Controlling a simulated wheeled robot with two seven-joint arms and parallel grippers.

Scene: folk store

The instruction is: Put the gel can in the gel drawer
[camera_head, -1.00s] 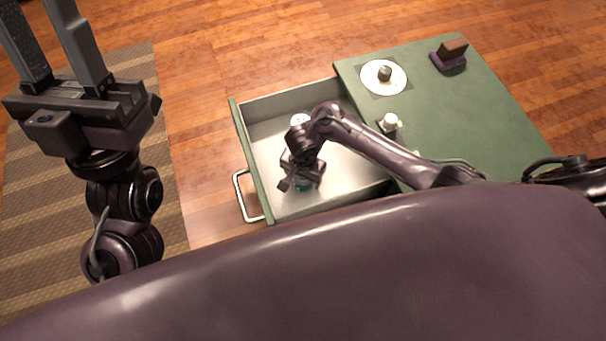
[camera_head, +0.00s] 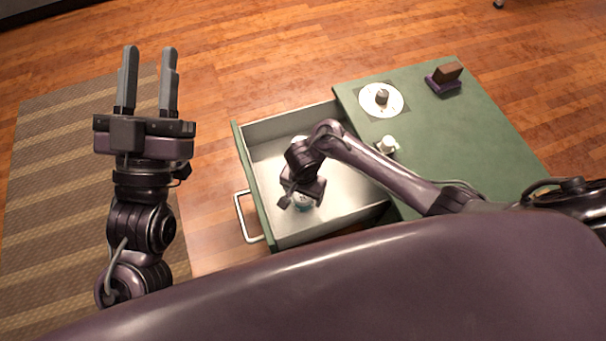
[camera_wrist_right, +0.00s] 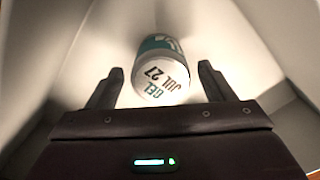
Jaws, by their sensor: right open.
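The gel can (camera_wrist_right: 161,80) is white with a teal band, and its end reads "GEL JUL 27". It is inside the open green drawer (camera_head: 342,222), whose inner walls are pale. My right gripper (camera_wrist_right: 160,70) is open, with one finger on each side of the can and visible gaps. My left gripper (camera_head: 148,58) is open and empty over the floor at the left.
The green cabinet top (camera_head: 450,130) bears a white disc with a dark knob (camera_head: 381,99), a small white cup (camera_head: 387,145) and a brown block on a purple base (camera_head: 446,76). The drawer's metal handle (camera_head: 241,218) faces left. A striped rug (camera_head: 60,180) lies at the left.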

